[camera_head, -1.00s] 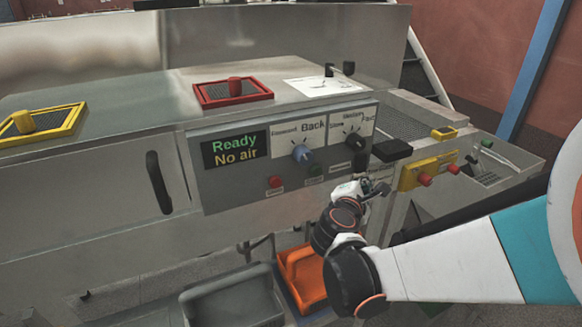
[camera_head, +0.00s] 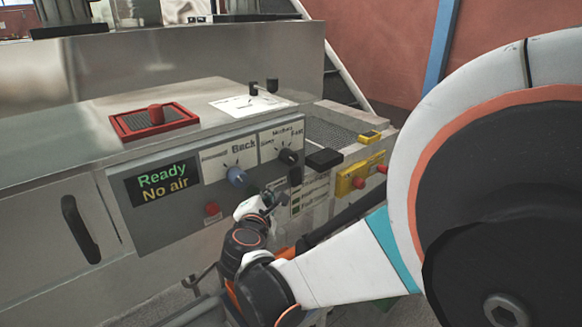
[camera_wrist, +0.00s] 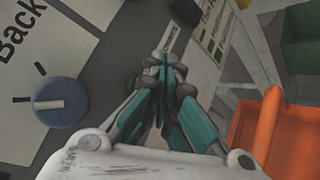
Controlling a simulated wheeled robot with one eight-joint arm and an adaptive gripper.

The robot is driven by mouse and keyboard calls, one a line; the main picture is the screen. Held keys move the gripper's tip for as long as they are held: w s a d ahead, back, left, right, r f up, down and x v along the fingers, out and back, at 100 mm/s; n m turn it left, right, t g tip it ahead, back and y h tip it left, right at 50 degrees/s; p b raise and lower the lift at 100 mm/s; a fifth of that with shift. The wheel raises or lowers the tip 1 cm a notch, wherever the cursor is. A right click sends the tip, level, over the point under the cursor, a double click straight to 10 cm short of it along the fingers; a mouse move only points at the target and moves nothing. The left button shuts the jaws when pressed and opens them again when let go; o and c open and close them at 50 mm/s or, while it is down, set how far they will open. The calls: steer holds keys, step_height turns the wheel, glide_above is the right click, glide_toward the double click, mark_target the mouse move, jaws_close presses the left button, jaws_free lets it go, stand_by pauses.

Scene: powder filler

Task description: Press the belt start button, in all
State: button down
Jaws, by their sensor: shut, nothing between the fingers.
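The control panel (camera_head: 160,218) stands in front of me with a display reading "Ready" and "No air". A red button (camera_head: 211,208) sits low on it, under the blue "Back" knob (camera_head: 237,176). A dark green button (camera_head: 251,190) shows partly, just right of the red one; I cannot read its label. My gripper (camera_head: 277,193) is shut and empty at the panel's lower right. In the wrist view its closed fingertips (camera_wrist: 168,60) lie over the panel near a small label, right of the blue knob (camera_wrist: 60,102). Contact cannot be told, and the fingers hide what is behind them.
A second dark knob (camera_head: 288,157) and a black box (camera_head: 324,159) are near my gripper. A yellow box with red buttons (camera_head: 358,176) is at right. An orange bin (camera_wrist: 283,135) lies below right in the wrist view. A red-framed grate (camera_head: 153,122) is on top.

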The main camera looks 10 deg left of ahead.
steer(key=shift+a, duration=0.1)
stand_by(0.7)
steer(key=shift+w+a, duration=0.25)
steer(key=shift+w+a, duration=0.35)
stand_by(1.0)
stand_by(0.4)
steer(key=shift+s+d+b, duration=0.35)
steer(key=shift+s+d, duration=0.25)
steer(key=shift+d, duration=0.1)
steer(key=shift+s+d, duration=1.75)
steer(key=shift+d, duration=0.1)
